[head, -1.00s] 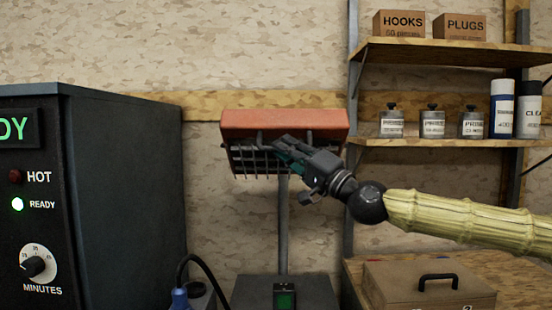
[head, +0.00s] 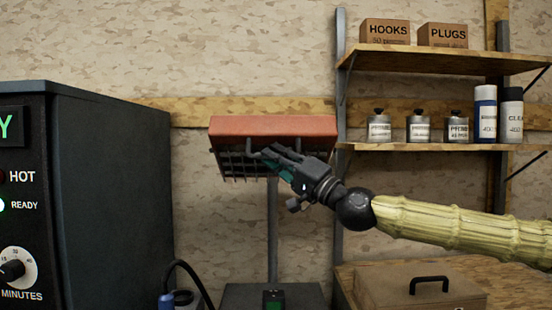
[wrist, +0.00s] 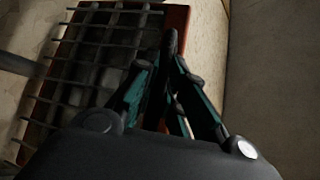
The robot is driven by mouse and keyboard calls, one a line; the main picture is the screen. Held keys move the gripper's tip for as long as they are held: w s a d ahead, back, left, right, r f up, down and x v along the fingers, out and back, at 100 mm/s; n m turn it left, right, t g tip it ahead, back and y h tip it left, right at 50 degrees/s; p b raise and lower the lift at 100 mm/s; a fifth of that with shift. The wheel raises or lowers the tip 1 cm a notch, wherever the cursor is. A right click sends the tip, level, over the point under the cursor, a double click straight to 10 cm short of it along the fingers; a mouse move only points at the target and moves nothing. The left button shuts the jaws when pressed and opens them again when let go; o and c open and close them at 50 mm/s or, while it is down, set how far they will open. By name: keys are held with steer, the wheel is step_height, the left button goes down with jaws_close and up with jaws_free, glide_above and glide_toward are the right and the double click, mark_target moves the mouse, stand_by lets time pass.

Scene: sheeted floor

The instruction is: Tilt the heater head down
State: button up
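The heater head (head: 272,127) is an orange-red box with a dark wire grille (head: 235,165) facing forward and down. It sits on a grey post (head: 272,230) in the head view. A dark handle (head: 250,144) sticks out at its front. My gripper (head: 272,156) reaches in from the right at the handle. In the wrist view the green-sided fingers (wrist: 171,62) close together around a dark bar that looks like the handle, beside the grille and red edge. The fingers hide most of the handle.
A dark oven-like cabinet (head: 115,190) with a lit panel stands at the left. Shelves (head: 440,147) with bottles and boxes are on the wall at the right. A brown case (head: 420,287) lies on a bench below my arm. A black cable (head: 195,275) runs near the post foot.

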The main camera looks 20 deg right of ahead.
steer(key=o, duration=0.4)
steer(key=shift+w+f, duration=0.1)
steer(key=shift+f, duration=0.1)
steer(key=shift+o, duration=0.2)
steer(key=shift+r, duration=0.1)
steer(key=shift+d, duration=0.1)
steer(key=v, duration=1.2)
